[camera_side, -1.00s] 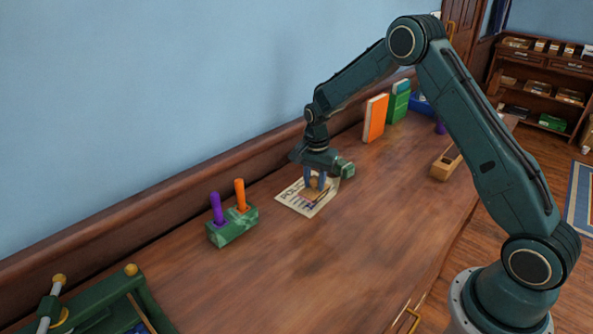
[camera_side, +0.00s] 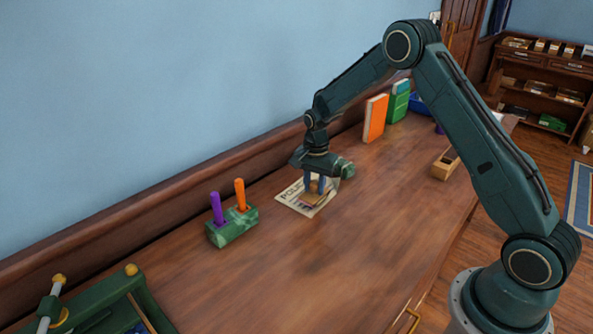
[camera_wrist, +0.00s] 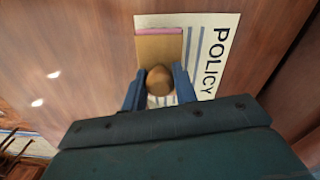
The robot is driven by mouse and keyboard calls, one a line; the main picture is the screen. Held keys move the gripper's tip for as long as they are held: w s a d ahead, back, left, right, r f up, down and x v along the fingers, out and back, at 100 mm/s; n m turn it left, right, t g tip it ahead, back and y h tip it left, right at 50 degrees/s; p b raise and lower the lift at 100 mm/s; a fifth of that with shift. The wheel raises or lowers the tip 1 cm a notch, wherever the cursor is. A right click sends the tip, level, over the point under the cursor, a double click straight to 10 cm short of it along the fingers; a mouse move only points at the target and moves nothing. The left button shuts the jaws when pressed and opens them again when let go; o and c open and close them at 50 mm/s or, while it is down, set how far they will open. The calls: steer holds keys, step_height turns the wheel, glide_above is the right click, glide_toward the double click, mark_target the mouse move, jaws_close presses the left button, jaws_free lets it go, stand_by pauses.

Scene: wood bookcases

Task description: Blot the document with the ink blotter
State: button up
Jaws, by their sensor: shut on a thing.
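The document (camera_side: 294,200) is a cream sheet lettered "POLICY" with blue-grey lines, lying flat on the wooden desk. It also shows in the wrist view (camera_wrist: 224,32). My gripper (camera_side: 315,187) is over the document, shut on the round wooden knob (camera_wrist: 160,80) of the ink blotter. The blotter's tan block with a pinkish edge (camera_wrist: 159,46) lies over the sheet in the wrist view. In the side view the blotter is low at the paper, partly hidden by my fingers; I cannot tell for sure whether it touches.
A green marbled holder (camera_side: 233,229) with purple and orange sticks stands left of the document. An orange book (camera_side: 375,118) and a green book (camera_side: 397,103) stand at the back. A wooden block (camera_side: 446,164) lies to the right. The desk's front middle is clear.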

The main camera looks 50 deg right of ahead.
steer(key=shift+f, duration=0.6)
stand_by(1.5)
steer(key=shift+r, duration=0.1)
steer(key=shift+r, duration=3.45)
steer(key=shift+d+r, duration=0.1)
